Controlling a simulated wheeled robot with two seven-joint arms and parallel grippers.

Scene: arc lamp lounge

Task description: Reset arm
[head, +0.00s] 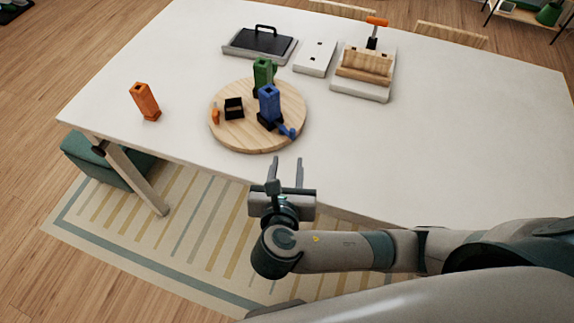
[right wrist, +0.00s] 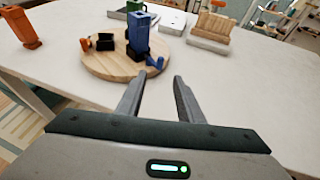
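My right gripper (head: 285,172) is at the front edge of the white table (head: 450,130), with its fingers apart and nothing between them. It also shows in the right wrist view (right wrist: 155,98), pointing toward a round wooden board (right wrist: 95,62). In the head view the round board (head: 240,138) carries a green block-like piece (head: 262,72), a blue one (head: 269,102), a small black box (head: 234,108) and a small orange piece (head: 215,116). The gripper is apart from all of these. My left gripper is not in view.
An orange block (head: 146,102) stands alone at the table's left. At the back are a grey tray with a black handled piece (head: 262,40), a white plate (head: 315,57) and a wooden holder with an orange-handled tool (head: 366,65). The table's right side is clear.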

